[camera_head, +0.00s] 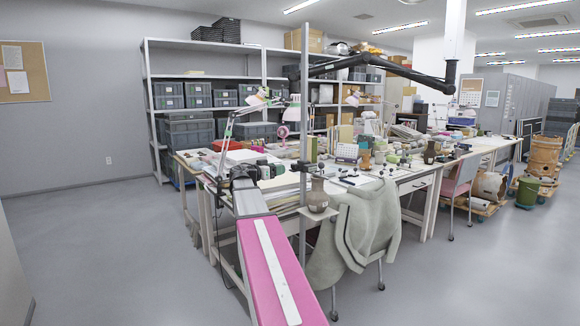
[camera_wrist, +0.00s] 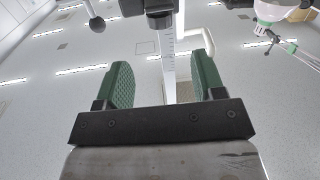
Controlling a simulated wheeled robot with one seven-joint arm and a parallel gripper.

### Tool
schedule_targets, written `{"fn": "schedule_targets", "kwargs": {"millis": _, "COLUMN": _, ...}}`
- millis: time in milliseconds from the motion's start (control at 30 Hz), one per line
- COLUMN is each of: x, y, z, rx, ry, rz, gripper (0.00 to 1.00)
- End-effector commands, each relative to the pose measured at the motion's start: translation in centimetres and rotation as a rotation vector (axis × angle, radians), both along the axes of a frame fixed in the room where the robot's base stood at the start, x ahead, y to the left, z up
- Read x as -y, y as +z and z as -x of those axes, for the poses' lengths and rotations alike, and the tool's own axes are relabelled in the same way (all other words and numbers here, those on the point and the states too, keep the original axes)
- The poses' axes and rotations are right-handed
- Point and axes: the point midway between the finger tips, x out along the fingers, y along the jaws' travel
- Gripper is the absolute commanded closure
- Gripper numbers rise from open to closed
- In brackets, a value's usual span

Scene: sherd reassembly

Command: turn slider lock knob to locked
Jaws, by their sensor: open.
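In the wrist view, my gripper (camera_wrist: 163,68) is open, with its two green ribbed fingers apart. A pale upright post with scale marks (camera_wrist: 168,55) shows between the fingers; I cannot tell its distance from them. A black slider block (camera_wrist: 160,6) is at the top of the post, with a dark round part (camera_wrist: 160,20) below it. In the head view, the grey post (camera_head: 304,120) rises beside my gripper (camera_head: 270,170).
A cluttered worktable (camera_head: 395,178) lies behind. A vase (camera_head: 317,195) stands on a small platform by the post. A chair draped with a grey-green garment (camera_head: 355,235) stands right of my arm. Floor at left is clear.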

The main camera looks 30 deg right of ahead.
Motion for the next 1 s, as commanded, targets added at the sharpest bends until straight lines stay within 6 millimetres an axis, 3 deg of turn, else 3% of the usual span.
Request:
{"fn": "schedule_targets", "kwargs": {"millis": 267, "x": 1.3, "y": 0.0, "z": 0.0, "rx": 0.074, "ry": 0.013, "rz": -0.013, "gripper": 0.37}}
{"fn": "schedule_targets", "kwargs": {"millis": 700, "x": 8.5, "y": 0.0, "z": -1.3, "rx": 0.071, "ry": 0.011, "rz": -0.012, "gripper": 0.37}}
{"fn": "schedule_targets", "kwargs": {"millis": 1000, "x": 10.7, "y": 0.0, "z": -1.6, "rx": 0.071, "ry": 0.012, "rz": -0.012, "gripper": 0.37}}
